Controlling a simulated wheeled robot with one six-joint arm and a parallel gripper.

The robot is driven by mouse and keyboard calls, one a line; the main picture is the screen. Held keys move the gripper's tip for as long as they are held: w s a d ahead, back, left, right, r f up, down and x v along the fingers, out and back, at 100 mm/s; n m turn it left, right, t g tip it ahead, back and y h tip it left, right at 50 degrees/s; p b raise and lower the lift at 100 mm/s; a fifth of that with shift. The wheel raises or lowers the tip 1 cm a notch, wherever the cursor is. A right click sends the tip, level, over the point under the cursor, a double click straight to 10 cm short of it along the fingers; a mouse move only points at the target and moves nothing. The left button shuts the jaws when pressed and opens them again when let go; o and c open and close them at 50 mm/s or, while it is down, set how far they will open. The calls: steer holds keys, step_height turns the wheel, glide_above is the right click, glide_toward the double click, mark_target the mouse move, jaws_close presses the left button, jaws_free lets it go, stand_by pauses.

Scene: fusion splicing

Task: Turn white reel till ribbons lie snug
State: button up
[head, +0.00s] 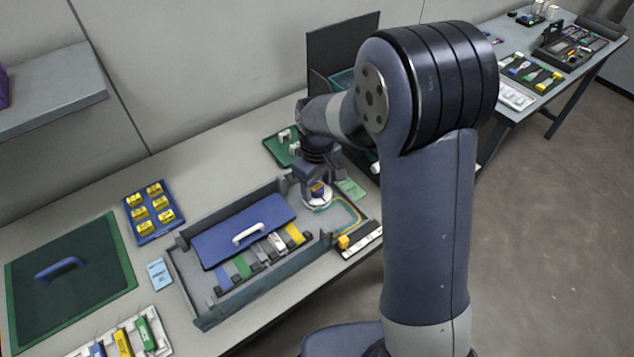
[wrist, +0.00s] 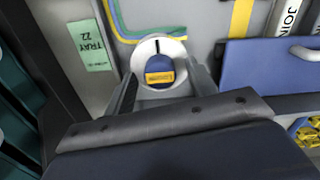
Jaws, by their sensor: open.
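The white reel (wrist: 145,51) sits ahead of my gripper in the wrist view, with a black mark on its rim. A blue hub with a yellow block (wrist: 160,77) is at its middle. My gripper (wrist: 163,88) is open, with one finger on either side of the reel; I cannot tell if they touch it. In the head view my gripper (head: 318,187) is over the reel (head: 317,203) and partly hides it. Blue, green and yellow ribbons (wrist: 124,32) curve loosely around the reel's far side. They also show in the head view (head: 354,213).
The grey tray (head: 268,289) has a blue lid panel (head: 240,232) with a white handle left of the reel. A green label card (wrist: 91,46) reads "TRAY 22".

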steer(key=c, duration=1)
